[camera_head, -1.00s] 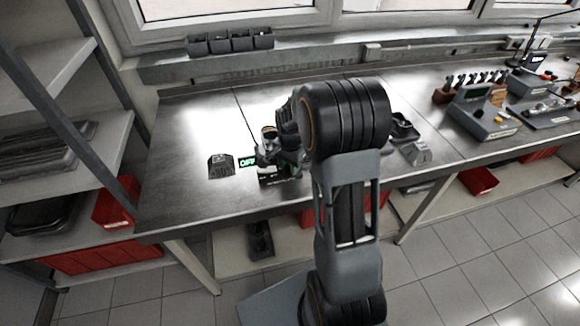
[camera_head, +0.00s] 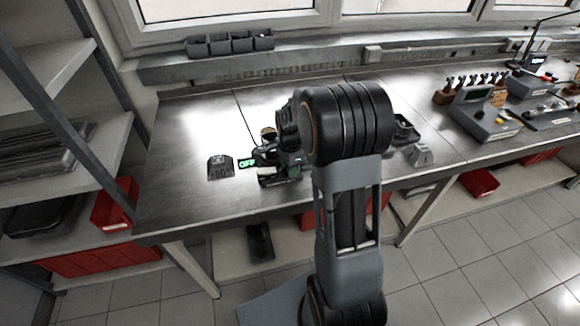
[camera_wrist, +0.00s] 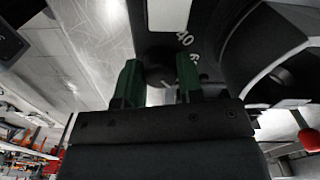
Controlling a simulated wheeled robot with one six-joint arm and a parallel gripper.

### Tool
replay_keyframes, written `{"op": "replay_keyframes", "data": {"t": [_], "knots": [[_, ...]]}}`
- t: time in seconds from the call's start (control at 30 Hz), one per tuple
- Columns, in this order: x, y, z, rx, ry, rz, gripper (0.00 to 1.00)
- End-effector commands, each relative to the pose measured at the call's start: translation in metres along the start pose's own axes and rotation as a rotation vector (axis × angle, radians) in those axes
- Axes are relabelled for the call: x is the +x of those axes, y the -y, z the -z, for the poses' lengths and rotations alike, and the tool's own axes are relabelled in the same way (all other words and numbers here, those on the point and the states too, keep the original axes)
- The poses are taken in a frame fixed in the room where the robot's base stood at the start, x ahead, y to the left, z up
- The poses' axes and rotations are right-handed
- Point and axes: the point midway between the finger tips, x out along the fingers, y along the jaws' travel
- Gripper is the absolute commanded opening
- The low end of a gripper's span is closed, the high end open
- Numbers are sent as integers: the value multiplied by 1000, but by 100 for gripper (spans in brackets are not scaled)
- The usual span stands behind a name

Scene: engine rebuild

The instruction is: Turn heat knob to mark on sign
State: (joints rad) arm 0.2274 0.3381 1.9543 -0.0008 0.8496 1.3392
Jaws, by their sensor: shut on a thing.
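My gripper (camera_wrist: 160,85) has two green fingers closed on the sides of a small dark knob (camera_wrist: 160,75), which is the heat knob. White dial marks beside it show "40" and part of another number. In the head view my gripper (camera_head: 279,168) is low over the bench and hides the knob and most of its unit. A small display (camera_head: 248,162) left of the gripper glows green and reads "OFF". A small dark grey sign (camera_head: 220,167) stands left of the display. Its lettering seems to include "90", but is too small to read surely.
The steel bench (camera_head: 180,205) is clear left of and in front of the sign. A small grey block (camera_head: 419,155) and a dark tray (camera_head: 404,130) lie right of my arm. Several dark bins (camera_head: 230,41) sit on the back ledge.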

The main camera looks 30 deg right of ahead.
Motion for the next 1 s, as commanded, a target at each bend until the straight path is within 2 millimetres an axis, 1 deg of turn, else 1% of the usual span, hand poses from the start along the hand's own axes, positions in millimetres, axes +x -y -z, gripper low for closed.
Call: {"op": "replay_keyframes", "data": {"t": [0.3,0.33,0.43,0.67,0.77,0.87,1.0], "knots": [[-1,1,0,3,0,4,11],[-1,1,0,3,0,4,36],[-1,1,0,3,0,3,45],[-1,0,0,2,0,2,45],[-7,1,0,2,0,3,45],[-20,1,0,2,0,5,45],[-48,1,0,2,-1,8,45]]}}
